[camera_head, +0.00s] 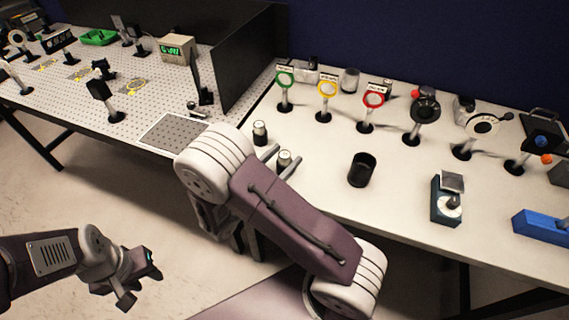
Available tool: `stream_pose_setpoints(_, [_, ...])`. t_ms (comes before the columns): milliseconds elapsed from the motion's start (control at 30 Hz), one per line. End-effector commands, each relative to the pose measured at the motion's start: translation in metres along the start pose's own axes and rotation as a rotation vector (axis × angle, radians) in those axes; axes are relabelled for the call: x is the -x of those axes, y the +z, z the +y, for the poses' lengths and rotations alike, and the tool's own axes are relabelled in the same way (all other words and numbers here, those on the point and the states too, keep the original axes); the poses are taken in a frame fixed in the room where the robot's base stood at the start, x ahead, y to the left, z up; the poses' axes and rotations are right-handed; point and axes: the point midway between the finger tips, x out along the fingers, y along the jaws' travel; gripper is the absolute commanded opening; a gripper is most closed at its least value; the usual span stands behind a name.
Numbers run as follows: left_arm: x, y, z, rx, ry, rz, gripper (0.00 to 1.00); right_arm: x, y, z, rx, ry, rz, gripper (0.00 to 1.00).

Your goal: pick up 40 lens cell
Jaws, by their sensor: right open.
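Two small dark cylinders with pale tops, the far one (260,132) and the near one (284,160), stand near the left end of the right-hand white table. I cannot read a 40 on either, so I cannot tell which is the lens cell. My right gripper (281,160) is partly hidden behind its own arm. Its two grey fingers are open, one on each side of the near cylinder; contact cannot be told. My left gripper (143,286) hangs over the floor at lower left, its fingers apart and empty.
A perforated plate (173,133) lies on the left table, beside a black partition (249,66).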

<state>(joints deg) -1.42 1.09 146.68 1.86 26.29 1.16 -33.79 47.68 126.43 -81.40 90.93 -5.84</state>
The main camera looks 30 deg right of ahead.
Motion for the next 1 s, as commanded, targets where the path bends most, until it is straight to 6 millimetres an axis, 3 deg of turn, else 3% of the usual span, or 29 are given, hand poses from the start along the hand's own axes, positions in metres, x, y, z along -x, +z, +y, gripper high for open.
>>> stream_pose_setpoints(100, [0.003, 0.0, 0.0, 0.0, 0.0, 0.0, 0.36, -0.024, -0.002, 0.001, 0.001, -0.007, 0.0, 0.58])
stream_pose_setpoints(200, [0.003, 0.0, 0.0, 0.0, 0.0, 0.0, 0.36, -0.035, -0.003, 0.002, 0.0, -0.004, 0.001, 0.58])
stream_pose_setpoints(433, [0.003, 0.0, 0.0, 0.0, 0.0, 0.0, 0.36, -0.038, -0.003, 0.002, 0.0, -0.001, 0.001, 0.58])
stream_pose_setpoints(467, [0.003, 0.0, 0.0, 0.0, 0.0, 0.0, 0.36, -0.038, -0.003, 0.002, 0.0, -0.001, 0.001, 0.55])
stream_pose_setpoints(667, [0.003, 0.0, 0.0, 0.0, 0.0, 0.0, 0.36, -0.037, -0.003, 0.002, 0.0, -0.001, 0.001, 0.0])
stream_pose_setpoints(1000, [0.007, -0.001, 0.0, 0.0, 0.0, 0.0, 0.36, -0.037, 0.001, 0.002, 0.0, -0.002, 0.001, 0.0])
